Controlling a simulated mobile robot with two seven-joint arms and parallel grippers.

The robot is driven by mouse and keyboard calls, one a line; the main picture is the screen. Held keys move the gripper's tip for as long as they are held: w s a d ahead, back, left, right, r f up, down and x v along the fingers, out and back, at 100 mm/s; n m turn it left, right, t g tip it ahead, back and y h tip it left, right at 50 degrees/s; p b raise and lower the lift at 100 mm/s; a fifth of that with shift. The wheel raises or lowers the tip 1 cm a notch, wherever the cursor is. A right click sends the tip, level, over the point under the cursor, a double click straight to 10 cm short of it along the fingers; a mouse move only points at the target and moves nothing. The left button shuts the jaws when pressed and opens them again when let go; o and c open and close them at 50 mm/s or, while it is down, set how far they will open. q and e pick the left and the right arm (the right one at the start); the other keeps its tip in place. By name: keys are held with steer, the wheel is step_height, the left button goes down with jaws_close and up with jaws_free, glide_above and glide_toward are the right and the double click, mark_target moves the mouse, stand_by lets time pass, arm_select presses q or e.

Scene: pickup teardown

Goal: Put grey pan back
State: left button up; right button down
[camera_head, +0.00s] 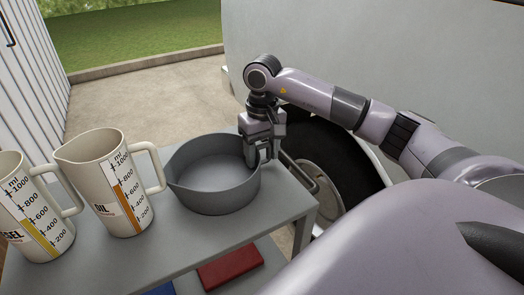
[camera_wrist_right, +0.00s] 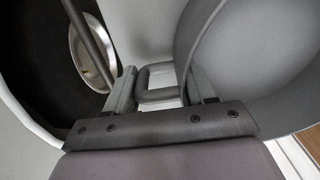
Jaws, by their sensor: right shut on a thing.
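The grey pan (camera_head: 212,190), round with a pouring lip at its left, is at the right end of the grey cart's top (camera_head: 185,240). I cannot tell whether its base touches the top. My right gripper (camera_head: 262,158) reaches down at the pan's right back side and is shut on it. In the right wrist view, the pan's wall (camera_wrist_right: 245,65) fills the right side, and a grey loop handle (camera_wrist_right: 158,84) shows between the fingers (camera_wrist_right: 165,90). My left gripper is not in view.
An oil jug (camera_head: 105,175) stands left of the pan, with a diesel jug (camera_head: 30,215) further left. A vehicle wheel (camera_head: 330,165) and pale body (camera_head: 350,50) are close behind and right. A cart rail (camera_head: 312,178) sticks out at the right. A red item (camera_head: 230,267) lies below.

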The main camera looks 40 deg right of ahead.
steer(key=shift+c, duration=1.9)
jaws_free()
steer(key=shift+f, duration=0.1)
step_height(320, 180, up, 12)
steer(key=shift+r+p, duration=0.15)
steer(key=shift+p, duration=0.2)
